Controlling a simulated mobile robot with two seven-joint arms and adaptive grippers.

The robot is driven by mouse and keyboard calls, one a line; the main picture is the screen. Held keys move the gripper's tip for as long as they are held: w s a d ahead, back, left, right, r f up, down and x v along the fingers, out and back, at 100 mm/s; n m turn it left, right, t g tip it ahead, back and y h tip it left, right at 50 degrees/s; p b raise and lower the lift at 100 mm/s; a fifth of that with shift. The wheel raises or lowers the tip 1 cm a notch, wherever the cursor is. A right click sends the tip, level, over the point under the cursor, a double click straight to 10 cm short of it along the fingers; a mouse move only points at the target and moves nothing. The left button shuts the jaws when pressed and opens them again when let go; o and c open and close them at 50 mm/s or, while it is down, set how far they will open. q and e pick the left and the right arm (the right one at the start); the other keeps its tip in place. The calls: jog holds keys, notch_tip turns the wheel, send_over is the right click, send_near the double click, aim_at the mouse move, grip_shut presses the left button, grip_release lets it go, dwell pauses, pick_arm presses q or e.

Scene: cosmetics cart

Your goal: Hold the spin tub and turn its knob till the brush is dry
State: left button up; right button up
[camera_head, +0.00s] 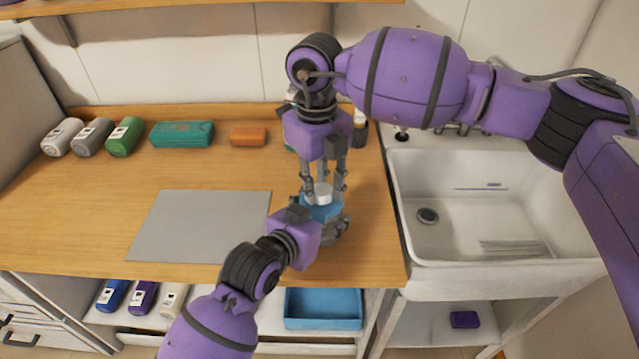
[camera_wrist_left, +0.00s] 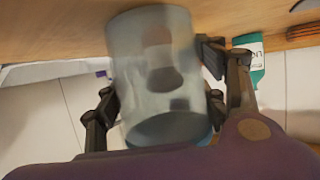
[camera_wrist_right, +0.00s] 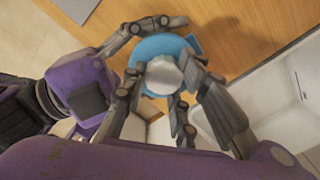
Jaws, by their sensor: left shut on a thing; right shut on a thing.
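The spin tub (camera_head: 317,211) stands near the front right of the wooden counter, with a blue lid (camera_wrist_right: 152,46) and a white knob (camera_head: 322,193) on top. In the left wrist view the tub (camera_wrist_left: 122,50) is translucent, and a blurred dark shape, apparently the brush (camera_wrist_left: 163,72), shows inside. My left gripper (camera_head: 325,229) is shut around the tub's side. My right gripper (camera_head: 323,187) comes from above and is shut on the knob; the right wrist view shows the knob (camera_wrist_right: 163,76) between its fingers. The brush's wetness cannot be told.
A grey mat (camera_head: 200,225) lies left of the tub. Several bottles, a teal case (camera_head: 182,134) and an orange block (camera_head: 248,135) stand along the back. A white sink (camera_head: 490,205) is right of the counter. A blue tray (camera_head: 323,308) sits on the shelf below.

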jog(key=n, duration=0.4)
jog(key=shift+s+a+n, duration=0.25)
jog(key=shift+s+n, duration=0.1)
jog(key=shift+n, duration=0.05)
jog(key=n, duration=0.5)
jog(key=shift+d, duration=0.2)
grip_shut()
jog(key=n, duration=0.5)
jog(key=shift+d+n, duration=0.3)
jog(key=shift+n, duration=0.1)
jog(key=n, duration=0.3)
jog(key=shift+w+d, duration=0.1)
jog(key=shift+d, duration=0.1)
jog(key=shift+n, duration=0.4)
grip_release()
jog(key=shift+d+f, duration=0.1)
jog(key=shift+d, duration=0.1)
jog(key=o, duration=1)
jog(key=shift+w, duration=0.1)
